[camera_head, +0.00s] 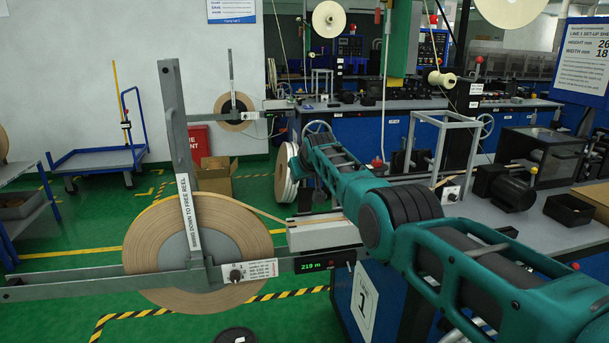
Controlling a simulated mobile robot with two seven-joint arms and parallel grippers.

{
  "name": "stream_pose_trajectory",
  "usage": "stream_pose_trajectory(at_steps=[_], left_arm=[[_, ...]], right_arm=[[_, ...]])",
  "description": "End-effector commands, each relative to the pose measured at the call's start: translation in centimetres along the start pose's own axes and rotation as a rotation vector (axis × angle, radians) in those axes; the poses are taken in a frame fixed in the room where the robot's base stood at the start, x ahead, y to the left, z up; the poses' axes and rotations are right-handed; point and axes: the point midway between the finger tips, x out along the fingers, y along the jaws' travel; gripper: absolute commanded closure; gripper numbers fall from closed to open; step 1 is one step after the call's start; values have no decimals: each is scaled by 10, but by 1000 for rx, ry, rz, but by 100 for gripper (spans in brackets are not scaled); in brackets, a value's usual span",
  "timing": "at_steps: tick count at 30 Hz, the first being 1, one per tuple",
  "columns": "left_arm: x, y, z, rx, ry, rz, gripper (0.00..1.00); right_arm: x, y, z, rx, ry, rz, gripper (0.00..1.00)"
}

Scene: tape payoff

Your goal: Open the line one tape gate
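The line one tape gate (178,130) is a long grey bar standing nearly upright, leaning slightly left. Its label reads "swing down to free reel". Its lower end meets a horizontal grey beam (75,284), in front of the large brown tape reel (149,238). Tape runs from the reel's top right to a pale block (322,234) on the bench. My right arm, teal and black, reaches from the lower right to the upper middle, right of the reel and apart from the gate. Its gripper fingers do not show. My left arm and gripper are out of view.
A "1" label (363,303) marks the blue cabinet below a display reading 219 m (318,264). A second, similar reel (223,105) with an upright bar stands farther back. A grey frame (441,120) and black motor (513,192) stand on the right bench. Floor left of the reel is open.

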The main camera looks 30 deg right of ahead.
Motion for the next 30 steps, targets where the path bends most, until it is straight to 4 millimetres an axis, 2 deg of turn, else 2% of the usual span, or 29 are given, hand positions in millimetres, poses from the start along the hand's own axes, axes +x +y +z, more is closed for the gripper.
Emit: stream_pose_trajectory(at_steps=[15,16,23,30], left_arm=[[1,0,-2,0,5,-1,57],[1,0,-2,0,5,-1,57],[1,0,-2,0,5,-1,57],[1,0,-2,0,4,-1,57]], right_arm=[[-1,3,-3,1,10,5,100],[-1,3,-3,1,10,5,50],[-1,2,-2,1,6,3,28],[0,1,-1,0,3,1,28]])
